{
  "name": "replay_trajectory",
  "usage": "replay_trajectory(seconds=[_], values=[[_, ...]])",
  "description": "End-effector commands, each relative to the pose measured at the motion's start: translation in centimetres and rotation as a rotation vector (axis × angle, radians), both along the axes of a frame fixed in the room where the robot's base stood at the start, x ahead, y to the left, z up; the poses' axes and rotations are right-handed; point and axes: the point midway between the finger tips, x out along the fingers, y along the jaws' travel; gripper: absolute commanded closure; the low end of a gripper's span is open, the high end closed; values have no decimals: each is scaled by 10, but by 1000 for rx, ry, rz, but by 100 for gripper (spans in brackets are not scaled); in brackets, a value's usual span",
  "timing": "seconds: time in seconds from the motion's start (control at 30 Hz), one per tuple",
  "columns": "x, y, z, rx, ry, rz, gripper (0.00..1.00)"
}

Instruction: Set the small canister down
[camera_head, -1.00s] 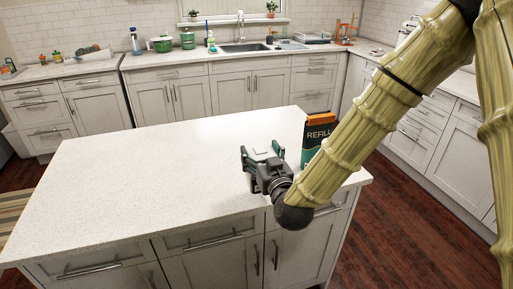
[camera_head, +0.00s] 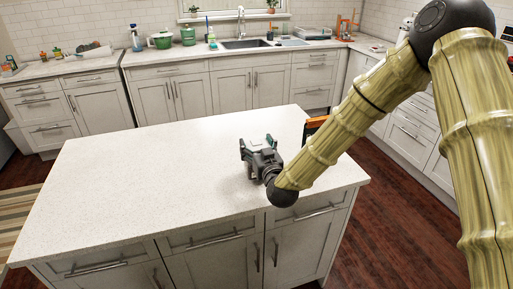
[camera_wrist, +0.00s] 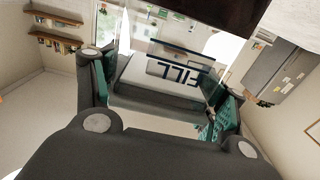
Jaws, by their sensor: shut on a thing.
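My gripper (camera_head: 257,143) is above or close to the white island top (camera_head: 150,185), near its right part; I cannot tell the exact height. Its fingers are shut on the small canister. In the head view the canister is mostly hidden by the gripper. I cannot tell whether its underside touches the surface.
An orange and dark box (camera_head: 315,124) stands at the right of the island, mostly hidden behind my arm. The left and middle of the island top are clear. Back counters hold a sink (camera_head: 245,44), a green pot (camera_head: 161,41) and bottles.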

Motion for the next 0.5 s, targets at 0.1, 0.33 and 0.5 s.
replay_trajectory(seconds=[0.1, 0.33, 0.5], values=[[0, 0, -9, 1, 0, 0, 80], [0, 0, -14, 1, -2, 0, 80], [0, 0, -16, 1, -2, 0, 80]])
